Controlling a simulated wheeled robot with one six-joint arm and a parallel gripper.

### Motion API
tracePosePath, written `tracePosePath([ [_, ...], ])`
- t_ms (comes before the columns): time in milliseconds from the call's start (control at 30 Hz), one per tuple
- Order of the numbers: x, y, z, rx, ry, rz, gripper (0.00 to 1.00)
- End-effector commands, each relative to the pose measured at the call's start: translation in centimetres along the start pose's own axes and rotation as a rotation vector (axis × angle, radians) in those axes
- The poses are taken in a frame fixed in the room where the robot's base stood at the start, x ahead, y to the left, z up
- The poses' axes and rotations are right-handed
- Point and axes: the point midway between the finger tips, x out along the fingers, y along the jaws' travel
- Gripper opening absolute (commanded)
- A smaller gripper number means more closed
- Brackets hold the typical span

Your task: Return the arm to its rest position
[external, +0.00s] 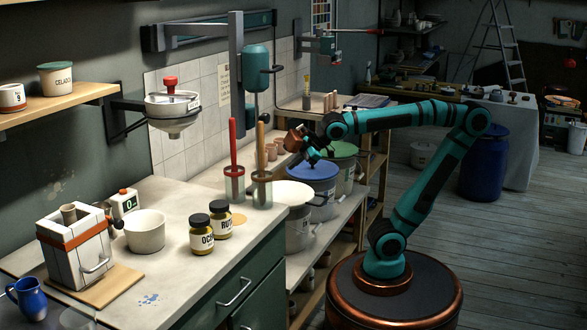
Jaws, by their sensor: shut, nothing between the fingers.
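My teal and black arm (425,190) stands on a round copper-rimmed base (395,300) at the right of the counter. It rises to a bent elbow at the upper right, and the forearm reaches left, nearly level. My gripper (312,156) is at the far end, shut and empty, and small in this view. It appears above or in front of the lidded buckets by the shelf; its exact height over them is hard to tell. The fingertips are partly lost against the dark joints and the buckets.
Two jars with tools (234,185) stand on the counter (180,270). A mixer (257,70) hangs on the wall. Floor right of the base is open; a blue barrel (483,165) stands behind.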

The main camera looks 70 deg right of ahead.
Motion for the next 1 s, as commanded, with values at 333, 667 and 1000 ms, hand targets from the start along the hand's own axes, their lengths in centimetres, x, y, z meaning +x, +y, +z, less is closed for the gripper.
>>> tracePosePath([
  [333,-5.7,7.3,1.3,0.372,0.274,0.21,0.0],
  [667,-12.8,12.3,3.3,0.638,0.54,0.414,0.0],
  [1000,-15.3,13.5,4.0,0.712,0.634,0.481,0.0],
])
